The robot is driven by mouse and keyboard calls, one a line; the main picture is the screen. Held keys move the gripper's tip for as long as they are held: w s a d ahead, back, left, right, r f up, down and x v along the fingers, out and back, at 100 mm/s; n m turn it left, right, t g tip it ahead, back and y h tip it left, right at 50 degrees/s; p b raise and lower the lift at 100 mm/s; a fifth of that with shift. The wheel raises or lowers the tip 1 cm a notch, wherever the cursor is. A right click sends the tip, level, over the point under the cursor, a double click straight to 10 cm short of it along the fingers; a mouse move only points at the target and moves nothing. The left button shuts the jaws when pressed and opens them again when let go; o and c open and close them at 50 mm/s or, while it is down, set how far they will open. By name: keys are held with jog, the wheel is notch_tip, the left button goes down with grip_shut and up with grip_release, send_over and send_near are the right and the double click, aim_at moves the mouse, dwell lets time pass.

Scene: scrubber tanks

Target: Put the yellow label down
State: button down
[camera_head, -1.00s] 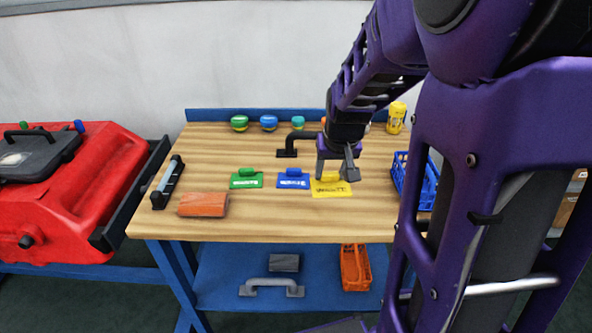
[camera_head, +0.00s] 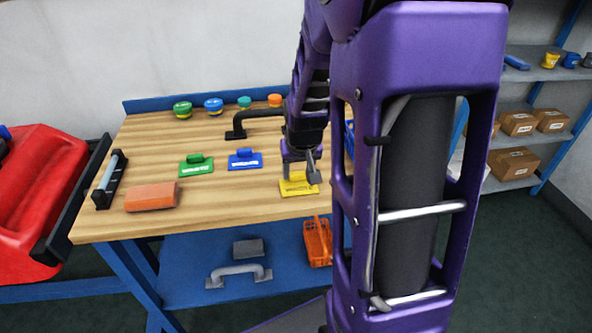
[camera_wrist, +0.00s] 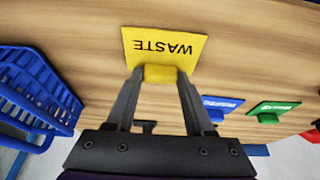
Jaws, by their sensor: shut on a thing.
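The yellow label (camera_head: 299,184) reads WASTE and has a raised yellow grip. It is at the front right of the wooden workbench (camera_head: 230,195). My gripper (camera_head: 301,172) is over it, with both fingers shut on the yellow grip. In the wrist view the yellow label (camera_wrist: 164,47) lies just beyond my fingertips (camera_wrist: 160,74), its text upside down. I cannot tell whether its plate touches the bench top or hangs slightly above it.
A blue label (camera_head: 245,159) and a green label (camera_head: 196,165) stand left of the yellow one. An orange-brown block (camera_head: 151,197) lies at the front left. A blue basket (camera_wrist: 38,90) is close by on the bench. Several coloured caps (camera_head: 213,105) line the back.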

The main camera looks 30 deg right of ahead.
aim_at(301, 194)
jog(key=shift+f, duration=0.15)
jog(key=shift+c, duration=1.4)
grip_release()
jog(key=shift+r, duration=0.4)
jog(key=p+v, duration=0.8)
jog(key=v, duration=0.3)
jog(key=shift+s+r, duration=0.2)
jog(key=shift+r, duration=0.1)
jog(key=shift+a, duration=0.1)
